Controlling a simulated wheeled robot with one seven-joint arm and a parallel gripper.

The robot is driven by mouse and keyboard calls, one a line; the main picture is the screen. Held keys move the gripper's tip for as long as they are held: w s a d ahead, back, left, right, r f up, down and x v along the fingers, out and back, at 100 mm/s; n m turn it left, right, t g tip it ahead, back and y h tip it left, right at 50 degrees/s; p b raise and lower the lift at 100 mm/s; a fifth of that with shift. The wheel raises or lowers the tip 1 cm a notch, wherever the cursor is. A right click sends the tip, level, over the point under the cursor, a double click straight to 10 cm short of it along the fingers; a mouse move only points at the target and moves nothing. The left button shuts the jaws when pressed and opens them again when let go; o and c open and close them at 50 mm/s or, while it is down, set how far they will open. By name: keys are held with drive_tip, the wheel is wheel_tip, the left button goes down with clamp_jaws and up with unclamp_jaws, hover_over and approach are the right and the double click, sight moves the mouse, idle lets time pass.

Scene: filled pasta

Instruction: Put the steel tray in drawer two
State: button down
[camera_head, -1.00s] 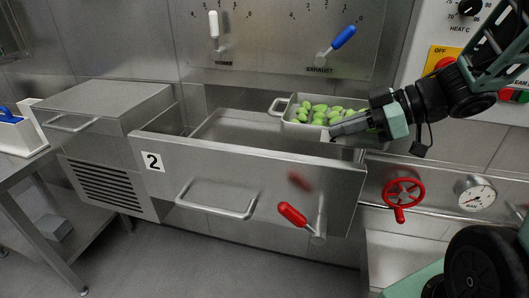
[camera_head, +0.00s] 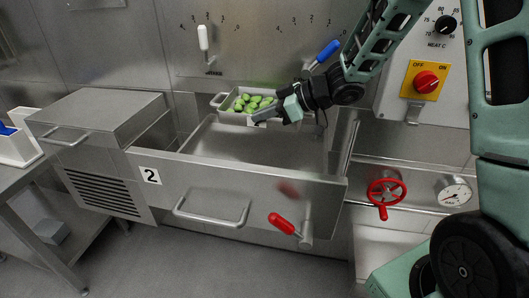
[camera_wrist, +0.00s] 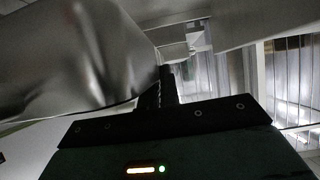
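The steel tray (camera_head: 236,116) holds several green filled pasta pieces (camera_head: 250,102). It is roughly level over the back of the open drawer two (camera_head: 249,186), in front of the rear wall. My gripper (camera_head: 266,117) is shut on the tray's right end. The drawer's inside (camera_head: 250,143) looks empty, and its front carries a "2" label and a bar handle. In the wrist view, a shiny curved steel surface (camera_wrist: 75,60) fills the left side beside a dark finger (camera_wrist: 168,85). The exact grip is partly hidden.
A closed steel unit (camera_head: 100,115) stands left of the drawer. A white lever (camera_head: 203,38) and a blue lever (camera_head: 327,52) are on the back panel.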

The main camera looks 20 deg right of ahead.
wheel_tip(320, 180, down, 12)
drive_tip(key=shift+s+d+r+b, duration=0.1)
drive_tip(key=shift+s+b, duration=0.05)
drive_tip(key=shift+b, duration=1)
drive_tip(key=c, duration=2)
unclamp_jaws()
drive_tip(key=shift+f, duration=0.2)
drive_tip(key=o, duration=0.4)
drive_tip(key=shift+c, duration=0.2)
drive_tip(key=shift+r, duration=0.25)
drive_tip(key=p+v, duration=0.1)
drive_tip(key=v, duration=1.1)
drive_tip(key=shift+p, duration=0.3)
